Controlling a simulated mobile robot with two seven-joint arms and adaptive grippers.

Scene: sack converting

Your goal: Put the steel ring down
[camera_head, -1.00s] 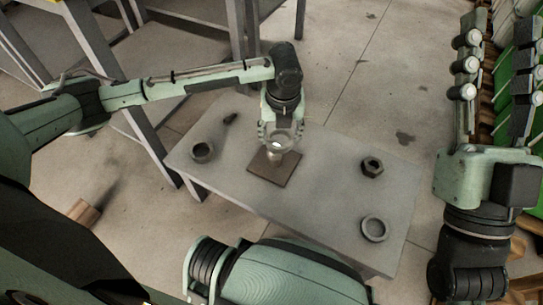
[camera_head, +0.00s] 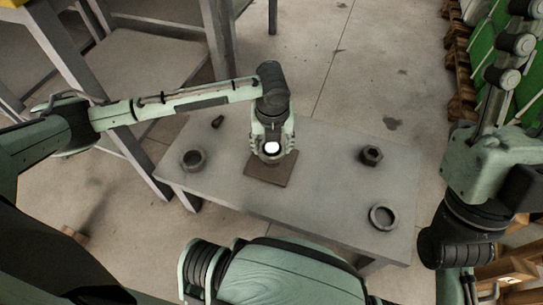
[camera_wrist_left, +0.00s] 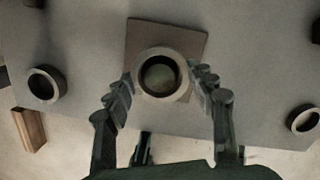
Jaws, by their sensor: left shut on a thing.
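My left gripper (camera_head: 271,150) is shut on a steel ring, which shows between its two fingers in the left wrist view (camera_wrist_left: 160,72). The ring's opening faces the wrist camera. The held ring is over a square brown plate (camera_head: 268,172) on the grey table; the plate shows behind it in the left wrist view (camera_wrist_left: 192,40). I cannot tell whether the ring touches the plate. My right arm stands at the right edge of the head view, close to the camera; its gripper's fingertips are cut off by the frame.
On the grey table (camera_head: 325,190) lie a dark ring (camera_head: 186,167) at left, a hex nut (camera_head: 371,155) and another ring (camera_head: 383,227) at right, and a small dark piece (camera_head: 217,121) at the far left. Bare tabletop separates them.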

